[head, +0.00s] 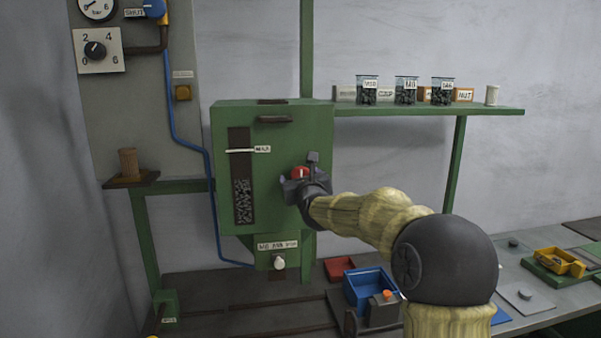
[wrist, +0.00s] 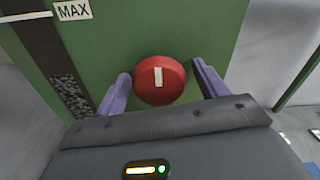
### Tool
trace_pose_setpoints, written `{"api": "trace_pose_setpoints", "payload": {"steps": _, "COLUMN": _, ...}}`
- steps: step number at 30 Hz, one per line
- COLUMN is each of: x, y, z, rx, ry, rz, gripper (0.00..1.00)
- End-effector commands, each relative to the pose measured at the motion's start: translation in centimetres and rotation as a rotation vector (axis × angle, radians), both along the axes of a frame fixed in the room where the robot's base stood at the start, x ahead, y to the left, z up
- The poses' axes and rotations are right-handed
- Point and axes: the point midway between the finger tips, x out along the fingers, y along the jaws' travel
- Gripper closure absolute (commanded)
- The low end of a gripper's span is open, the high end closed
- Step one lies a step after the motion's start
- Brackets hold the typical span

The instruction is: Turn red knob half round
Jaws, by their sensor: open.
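The red knob (wrist: 160,85) sits on the front of a green machine box (head: 265,215). It is round with a white mark, which stands nearly upright in the wrist view. In the head view the knob (head: 299,172) is partly hidden by my gripper (head: 304,172). In the wrist view my gripper (wrist: 164,88) is open, with one purple finger on each side of the knob. The left finger is close to the knob's edge and the right finger shows a wider gap. I cannot tell whether either finger touches it.
The box has a window with a MAX label (head: 262,149) and a white knob (head: 279,263) below. A shelf (head: 430,110) with several jars is at the right. A blue bin (head: 370,285) and a red tray (head: 339,267) stand below. A blue hose (head: 180,135) runs left of the box.

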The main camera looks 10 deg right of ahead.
Motion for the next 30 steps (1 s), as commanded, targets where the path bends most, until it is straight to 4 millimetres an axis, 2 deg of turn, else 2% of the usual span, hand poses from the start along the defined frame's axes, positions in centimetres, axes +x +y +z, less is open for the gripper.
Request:
{"api": "trace_pose_setpoints", "payload": {"steps": 9, "x": 0.25, "y": 0.05, "z": -0.02, "rx": 0.000, "ry": -0.001, "rz": 0.000, "gripper": 0.28}}
{"api": "trace_pose_setpoints", "payload": {"steps": 15, "x": 0.24, "y": 0.05, "z": -0.02, "rx": 0.000, "ry": 0.000, "rz": 0.001, "gripper": 0.67}}
{"api": "trace_pose_setpoints", "payload": {"steps": 16, "x": 0.24, "y": 0.05, "z": -0.02, "rx": 0.000, "ry": 0.000, "rz": 0.001, "gripper": 0.69}}
{"api": "trace_pose_setpoints", "payload": {"steps": 30, "x": 0.21, "y": 0.09, "z": -0.28, "rx": -0.077, "ry": -0.001, "rz": 0.002, "gripper": 0.69}}
